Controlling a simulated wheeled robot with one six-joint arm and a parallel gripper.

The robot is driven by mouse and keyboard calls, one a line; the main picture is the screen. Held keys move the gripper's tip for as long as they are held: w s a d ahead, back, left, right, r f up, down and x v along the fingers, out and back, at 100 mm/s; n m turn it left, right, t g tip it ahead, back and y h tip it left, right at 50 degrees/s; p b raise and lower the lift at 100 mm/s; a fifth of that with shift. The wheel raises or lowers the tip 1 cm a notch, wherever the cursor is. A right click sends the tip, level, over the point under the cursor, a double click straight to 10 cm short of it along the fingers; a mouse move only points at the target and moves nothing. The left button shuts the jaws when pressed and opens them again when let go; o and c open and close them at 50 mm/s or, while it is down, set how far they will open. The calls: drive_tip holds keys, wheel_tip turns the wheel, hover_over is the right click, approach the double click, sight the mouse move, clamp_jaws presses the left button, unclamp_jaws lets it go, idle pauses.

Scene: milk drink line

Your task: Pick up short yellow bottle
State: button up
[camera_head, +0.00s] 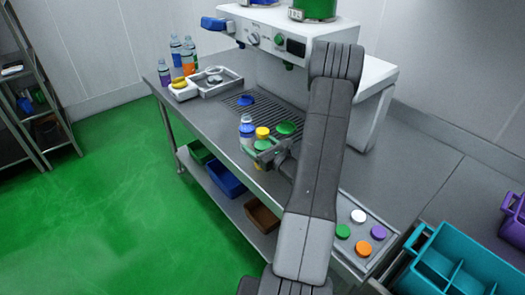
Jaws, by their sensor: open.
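The short yellow bottle (262,132) shows as a yellow top near the front edge of the steel counter, right of a clear bottle with a blue label. Its lower part is largely hidden by a green round thing and my gripper. My gripper (265,152) is open and sits low, just in front of these items. Some yellow also shows by the gripper. I cannot tell whether the bottle is between the fingers or only beside them.
The clear blue-labelled bottle (246,131) stands close on the left. A green disc (286,128) and a blue disc (246,100) lie on the drip grate under the coffee machine (270,38). Several bottles (182,55) and a grey tray (216,83) stand at the far left end.

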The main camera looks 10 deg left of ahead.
drive_tip(key=shift+c, duration=0.5)
drive_tip(key=c, duration=1.1)
drive_tip(key=shift+c, duration=0.3)
drive_tip(key=shift+r, duration=0.15)
